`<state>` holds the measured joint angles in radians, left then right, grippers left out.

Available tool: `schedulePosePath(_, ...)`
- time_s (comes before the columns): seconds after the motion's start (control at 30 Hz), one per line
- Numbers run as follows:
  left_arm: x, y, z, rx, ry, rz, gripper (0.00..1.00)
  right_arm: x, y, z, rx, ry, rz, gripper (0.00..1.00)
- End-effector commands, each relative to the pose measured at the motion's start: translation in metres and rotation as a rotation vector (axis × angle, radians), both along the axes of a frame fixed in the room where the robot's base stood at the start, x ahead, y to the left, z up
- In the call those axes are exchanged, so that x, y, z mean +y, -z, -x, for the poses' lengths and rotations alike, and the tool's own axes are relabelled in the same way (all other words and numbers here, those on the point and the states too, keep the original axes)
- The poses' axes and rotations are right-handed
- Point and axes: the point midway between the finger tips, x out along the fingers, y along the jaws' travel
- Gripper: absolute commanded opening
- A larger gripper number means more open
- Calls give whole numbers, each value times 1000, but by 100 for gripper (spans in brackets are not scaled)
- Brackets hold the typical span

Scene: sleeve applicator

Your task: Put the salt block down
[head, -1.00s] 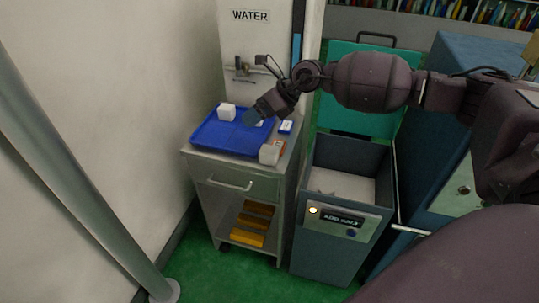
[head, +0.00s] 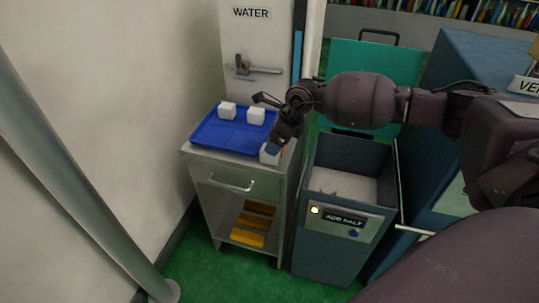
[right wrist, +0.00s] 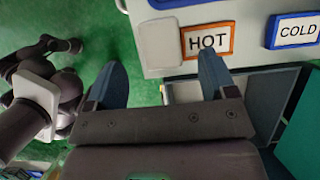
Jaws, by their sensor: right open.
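Two white salt blocks, a left one (head: 227,111) and a right one (head: 256,116), sit on the far part of the blue tray (head: 225,138) on the cart. A third white block (head: 270,155) stands on the cart's front right corner, partly covered by my right gripper in the head view. My right gripper (head: 277,148) is over that corner. In the right wrist view it (right wrist: 161,72) is open and empty, with the third block (right wrist: 162,45) just beyond its fingertips. My left gripper is out of view.
An orange-framed HOT label (right wrist: 208,40) and a blue-framed COLD label (right wrist: 298,30) lie on the cart top. An open grey bin (head: 345,150) with white contents stands right of the cart. A wall lever (head: 250,68) sits under the WATER sign.

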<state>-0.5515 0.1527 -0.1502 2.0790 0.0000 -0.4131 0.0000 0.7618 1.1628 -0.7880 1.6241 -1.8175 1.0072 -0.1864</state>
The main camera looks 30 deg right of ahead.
Motion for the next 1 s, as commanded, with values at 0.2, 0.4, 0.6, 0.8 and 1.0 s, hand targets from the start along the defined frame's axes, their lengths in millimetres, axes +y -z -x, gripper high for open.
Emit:
schedulePosePath(0.2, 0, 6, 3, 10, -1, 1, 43, 6, 23, -7, 4, -1, -2, 78)
schedulePosePath(0.4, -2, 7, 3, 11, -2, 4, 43, 12, 45, -15, 2, -1, -1, 78)
schedulePosePath(0.6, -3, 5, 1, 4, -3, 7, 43, 12, 45, -16, -1, 0, -1, 78)
schedulePosePath(0.8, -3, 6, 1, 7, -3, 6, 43, 12, 45, -16, -1, 0, -1, 55)
schedulePosePath(1.0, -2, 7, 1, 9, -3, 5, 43, 12, 45, -16, -1, 0, -1, 24)
